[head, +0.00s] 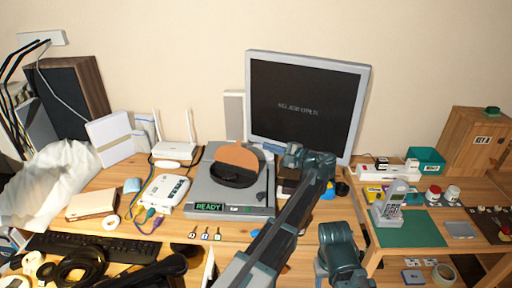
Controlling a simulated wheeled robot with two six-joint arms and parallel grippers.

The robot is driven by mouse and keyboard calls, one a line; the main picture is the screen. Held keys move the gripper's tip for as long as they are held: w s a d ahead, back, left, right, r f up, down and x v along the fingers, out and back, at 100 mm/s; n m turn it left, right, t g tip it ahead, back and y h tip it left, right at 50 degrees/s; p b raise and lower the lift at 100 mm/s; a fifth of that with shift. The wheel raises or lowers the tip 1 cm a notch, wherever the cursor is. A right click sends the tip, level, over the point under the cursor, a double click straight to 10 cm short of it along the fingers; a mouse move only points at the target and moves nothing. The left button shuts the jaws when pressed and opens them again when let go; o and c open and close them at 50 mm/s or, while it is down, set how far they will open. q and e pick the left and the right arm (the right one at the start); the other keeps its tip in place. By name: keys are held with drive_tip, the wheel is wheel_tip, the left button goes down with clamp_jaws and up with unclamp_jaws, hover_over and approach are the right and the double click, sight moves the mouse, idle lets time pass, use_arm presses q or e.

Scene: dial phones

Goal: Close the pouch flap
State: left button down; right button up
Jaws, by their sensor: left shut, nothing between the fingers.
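The pouch (230,181) is a dark, rounded thing on top of a grey device with a green READY display. Its brown flap (238,154) stands up behind the dark front, so the pouch looks open. My left gripper (284,150) is just right of the flap, its arm reaching up from the bottom middle. It is shut and holds nothing. It looks apart from the flap, but the depth between them is hard to judge. My right gripper is not in view.
The grey device (200,197) stands mid-table before a monitor (306,98). A white router (174,151) and a white box with cables (165,193) are on its left. A keyboard (95,247) lies front left.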

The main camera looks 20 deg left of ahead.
sight(236, 157)
use_arm(q)
drive_tip(key=b+x, duration=0.1)
drive_tip(key=x, duration=0.9)
drive_tip(key=s, duration=0.1)
drive_tip(key=s+r+p, duration=0.1)
drive_tip(key=s, duration=0.2)
drive_tip(key=shift+d+r, duration=0.1)
drive_tip(key=shift+r, duration=0.2)
